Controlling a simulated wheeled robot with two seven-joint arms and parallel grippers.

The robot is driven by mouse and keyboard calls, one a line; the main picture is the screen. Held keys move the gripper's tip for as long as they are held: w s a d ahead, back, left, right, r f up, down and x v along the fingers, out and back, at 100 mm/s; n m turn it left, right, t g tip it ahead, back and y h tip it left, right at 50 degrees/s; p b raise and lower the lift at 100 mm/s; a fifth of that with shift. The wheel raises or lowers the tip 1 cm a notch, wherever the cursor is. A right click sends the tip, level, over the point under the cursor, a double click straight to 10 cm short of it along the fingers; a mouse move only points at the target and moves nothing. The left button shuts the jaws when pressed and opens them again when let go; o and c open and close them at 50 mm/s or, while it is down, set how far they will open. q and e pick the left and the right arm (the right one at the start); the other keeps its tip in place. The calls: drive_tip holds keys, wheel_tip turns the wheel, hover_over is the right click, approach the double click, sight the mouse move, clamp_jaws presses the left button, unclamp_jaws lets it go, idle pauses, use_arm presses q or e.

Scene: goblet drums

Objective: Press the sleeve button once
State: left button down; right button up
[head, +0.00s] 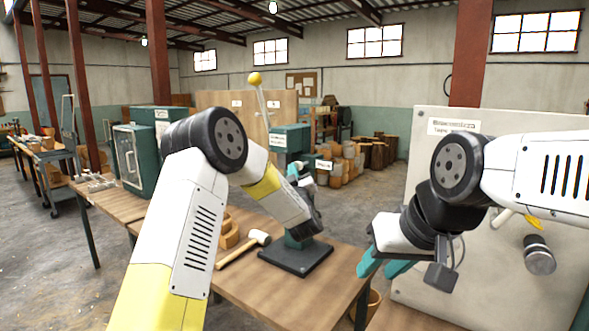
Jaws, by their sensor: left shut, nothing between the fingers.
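No sleeve button can be made out in the head view. A teal bench device stands on a dark base plate (296,258) on the wooden table, partly hidden by my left arm. A lever with a yellow ball (255,79) rises behind that arm. My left gripper (294,172) shows small and partly hidden beyond its wrist, above the device; it appears shut and empty. Whether it touches anything cannot be told. My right gripper (381,266) hangs at the table's right end, its teal fingers apart and empty.
A mallet (242,247) and wooden rings (228,235) lie left of the base plate. A teal cabinet (133,160) stands further left. A large pale panel (425,230) is behind my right arm. Drum shells (345,165) are stacked on the floor behind.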

use_arm(q)
drive_tip(key=shift+w+d, duration=0.1)
drive_tip(key=shift+w, duration=0.05)
idle(0.5)
drive_tip(key=shift+s+a, duration=0.75)
drive_tip(key=shift+s, duration=0.3)
drive_tip(key=s+a, duration=0.1)
drive_tip(key=s, duration=0.1)
drive_tip(key=s+a, duration=0.2)
idle(0.6)
